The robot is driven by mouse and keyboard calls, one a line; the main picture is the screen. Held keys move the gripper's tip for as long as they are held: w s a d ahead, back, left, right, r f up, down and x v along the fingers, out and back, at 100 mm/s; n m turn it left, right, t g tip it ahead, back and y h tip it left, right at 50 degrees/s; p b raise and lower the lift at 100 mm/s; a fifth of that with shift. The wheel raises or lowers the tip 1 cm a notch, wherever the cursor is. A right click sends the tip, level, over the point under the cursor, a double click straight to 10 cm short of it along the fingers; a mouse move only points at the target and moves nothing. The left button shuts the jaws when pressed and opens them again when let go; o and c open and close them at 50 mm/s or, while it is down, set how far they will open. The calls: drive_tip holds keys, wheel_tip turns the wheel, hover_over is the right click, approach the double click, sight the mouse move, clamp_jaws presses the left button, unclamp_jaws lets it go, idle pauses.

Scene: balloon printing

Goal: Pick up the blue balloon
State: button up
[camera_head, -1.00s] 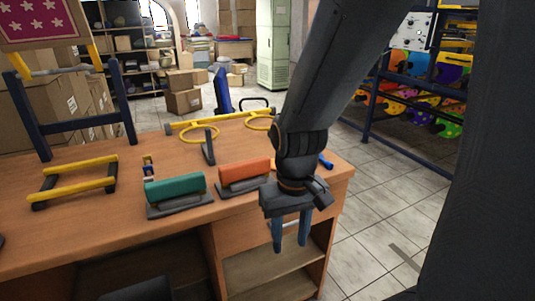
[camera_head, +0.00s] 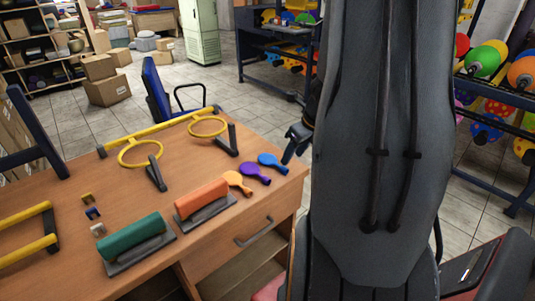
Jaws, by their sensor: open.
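The blue balloon (camera_head: 271,161) lies flat and uninflated on the wooden table (camera_head: 150,190), close to its right end. It is the farthest right in a short row with a purple balloon (camera_head: 252,172) and an orange balloon (camera_head: 235,181). My gripper (camera_head: 290,156) is just right of the blue balloon, by the table's right edge, fingers pointing down. It is open and holds nothing that I can see. My arm hides part of it, and I cannot tell its exact height above the table.
An orange roller (camera_head: 201,199) and a green roller (camera_head: 133,237) lie left of the balloons. A yellow ring frame (camera_head: 140,153) stands on the table behind. A blue chair (camera_head: 156,95) is beyond it. Racks of inflated balloons (camera_head: 483,62) stand at right.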

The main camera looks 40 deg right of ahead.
sight(285, 168)
drive_tip(key=x, duration=0.3)
drive_tip(key=shift+w+a+f+b, duration=0.1)
drive_tip(key=shift+w+f+b, duration=0.1)
drive_tip(key=shift+b, duration=0.2)
drive_tip(key=x, duration=0.4)
drive_tip(key=shift+w+f+b, duration=0.1)
drive_tip(key=shift+f+b, duration=0.05)
drive_tip(key=shift+b, duration=0.25)
drive_tip(key=c, duration=0.9)
